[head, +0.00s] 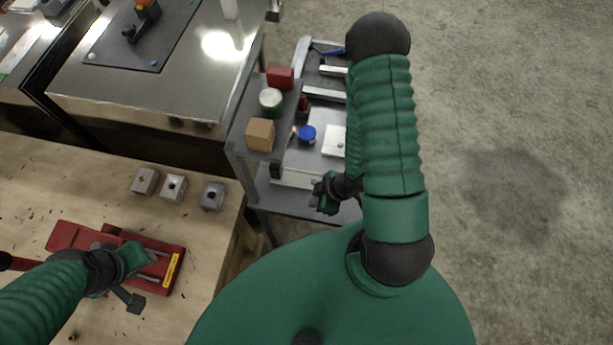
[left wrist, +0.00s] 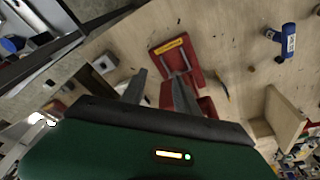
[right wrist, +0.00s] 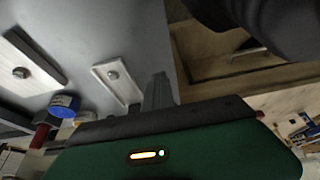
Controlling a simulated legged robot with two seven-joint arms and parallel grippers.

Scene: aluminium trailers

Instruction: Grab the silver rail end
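Two silver metal rods lie along the red vise (head: 62,236) on the wooden bench; they show between my left fingers in the left wrist view (left wrist: 179,60). I cannot tell for sure which part is the silver rail end; pale silver bars also lie on the grey cart, one of them at its upper shelf (head: 325,94). My left gripper (head: 140,258) is open and empty above the vise, its fingers (left wrist: 160,92) apart. My right gripper (head: 322,192) is beside the cart's near end; its fingers (right wrist: 158,90) are together with nothing visible between them.
Three grey metal blocks (head: 173,187) stand in a row behind the vise. The concrete floor at right is clear.

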